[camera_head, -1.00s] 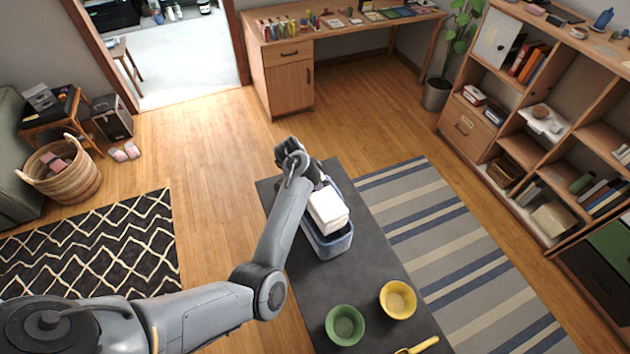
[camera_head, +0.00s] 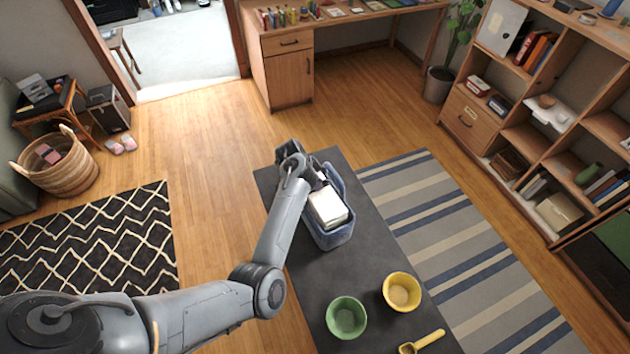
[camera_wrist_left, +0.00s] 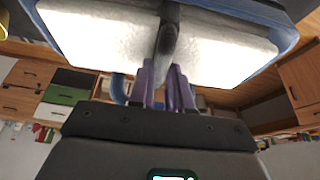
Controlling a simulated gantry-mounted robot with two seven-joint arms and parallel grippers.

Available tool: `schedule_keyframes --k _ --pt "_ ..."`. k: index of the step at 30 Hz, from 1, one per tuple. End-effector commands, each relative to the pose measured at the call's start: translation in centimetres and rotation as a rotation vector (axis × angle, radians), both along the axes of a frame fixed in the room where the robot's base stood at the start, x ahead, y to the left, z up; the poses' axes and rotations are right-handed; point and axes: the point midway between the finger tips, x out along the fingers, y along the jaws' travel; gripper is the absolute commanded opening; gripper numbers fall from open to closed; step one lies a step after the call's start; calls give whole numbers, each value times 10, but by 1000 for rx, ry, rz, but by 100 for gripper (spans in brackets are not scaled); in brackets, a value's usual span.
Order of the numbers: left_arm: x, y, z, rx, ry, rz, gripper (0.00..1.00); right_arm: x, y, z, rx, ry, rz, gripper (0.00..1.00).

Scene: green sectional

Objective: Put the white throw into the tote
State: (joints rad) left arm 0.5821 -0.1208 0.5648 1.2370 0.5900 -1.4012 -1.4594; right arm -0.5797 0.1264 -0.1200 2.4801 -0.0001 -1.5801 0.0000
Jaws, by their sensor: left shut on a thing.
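The white throw (camera_head: 328,207) is a folded block inside the blue tote (camera_head: 333,238), which stands on the dark table (camera_head: 375,265). The tote's walls surround the throw, and its top shows near rim level. My left gripper (camera_head: 318,184) is at the far end of the throw and shut on it. The arm partly hides the fingers there. In the left wrist view the fingers (camera_wrist_left: 168,88) reach to the throw (camera_wrist_left: 105,38), with the tote's blue rim (camera_wrist_left: 288,45) beside it. My right gripper is not in view.
A green bowl (camera_head: 346,318), a yellow bowl (camera_head: 401,292) and a yellow scoop (camera_head: 423,342) sit at the table's near end. A wooden shelf (camera_head: 520,140) stands at right, and a woven basket (camera_head: 62,172) at far left. The table between tote and bowls is clear.

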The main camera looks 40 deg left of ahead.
Motion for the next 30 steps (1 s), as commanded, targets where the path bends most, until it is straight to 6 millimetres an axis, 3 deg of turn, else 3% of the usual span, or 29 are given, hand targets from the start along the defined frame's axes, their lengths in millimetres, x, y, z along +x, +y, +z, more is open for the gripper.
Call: schedule_keyframes --k 30 --pt "0 0 -14 0 -1 0 0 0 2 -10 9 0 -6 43"
